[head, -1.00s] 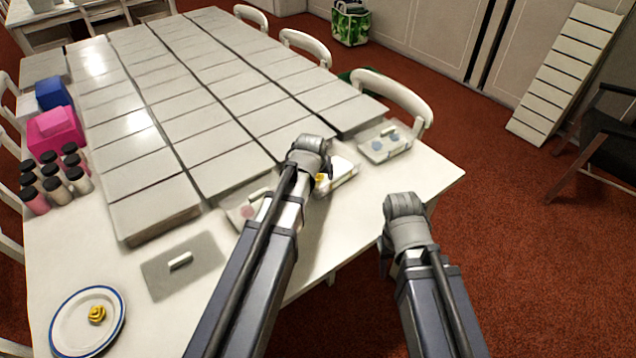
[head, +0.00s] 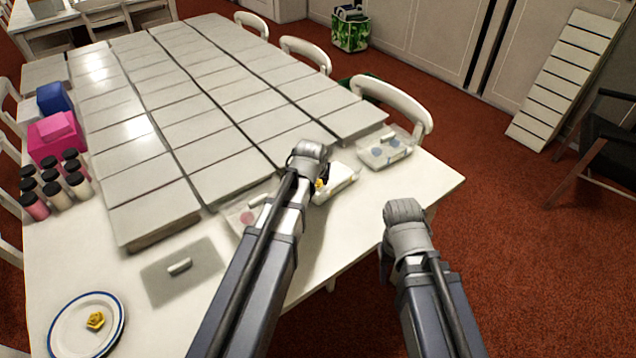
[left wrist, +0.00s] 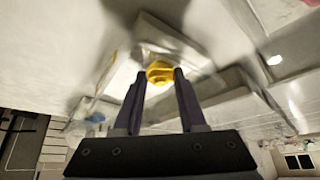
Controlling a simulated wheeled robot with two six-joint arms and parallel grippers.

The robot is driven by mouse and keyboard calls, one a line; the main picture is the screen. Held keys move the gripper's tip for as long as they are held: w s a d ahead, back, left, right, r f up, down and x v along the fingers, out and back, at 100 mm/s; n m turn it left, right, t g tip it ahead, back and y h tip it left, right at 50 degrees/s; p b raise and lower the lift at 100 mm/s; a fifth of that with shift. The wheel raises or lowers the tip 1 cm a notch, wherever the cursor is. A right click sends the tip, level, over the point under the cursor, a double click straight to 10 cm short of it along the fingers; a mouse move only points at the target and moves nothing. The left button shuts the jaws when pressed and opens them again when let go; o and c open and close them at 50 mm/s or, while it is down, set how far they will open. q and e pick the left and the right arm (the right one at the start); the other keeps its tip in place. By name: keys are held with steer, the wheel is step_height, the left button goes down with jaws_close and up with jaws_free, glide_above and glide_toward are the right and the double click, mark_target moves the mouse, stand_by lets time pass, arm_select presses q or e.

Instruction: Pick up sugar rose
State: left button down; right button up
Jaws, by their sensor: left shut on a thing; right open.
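A yellow sugar rose (left wrist: 159,71) sits between the fingertips of my left gripper (left wrist: 159,78), which is shut on it in the left wrist view. In the head view a small yellow part of this rose (head: 319,185) shows beside my left wrist, over a white open box (head: 341,181) near the table's front edge; my left fingers are hidden there. Another yellow rose (head: 95,321) lies on a white plate with a blue rim (head: 70,338) at the lower left. My right gripper (head: 385,262) hangs off the table's front edge, open, its fingers mostly hidden by my wrist.
Clear boxes with pink (head: 247,216) and blue (head: 385,150) pieces flank the white box. A grey board with a white handle (head: 183,272) lies front left. Rows of flat grey boxes (head: 215,130) fill the table. Bottles (head: 60,188) stand left. The table's right corner is clear.

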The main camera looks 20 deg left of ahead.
mark_target(318, 181)
arm_select(q)
steer(key=shift+r, duration=0.2)
step_height(318, 181, up, 10)
steer(key=p, duration=1)
steer(key=shift+f, duration=0.15)
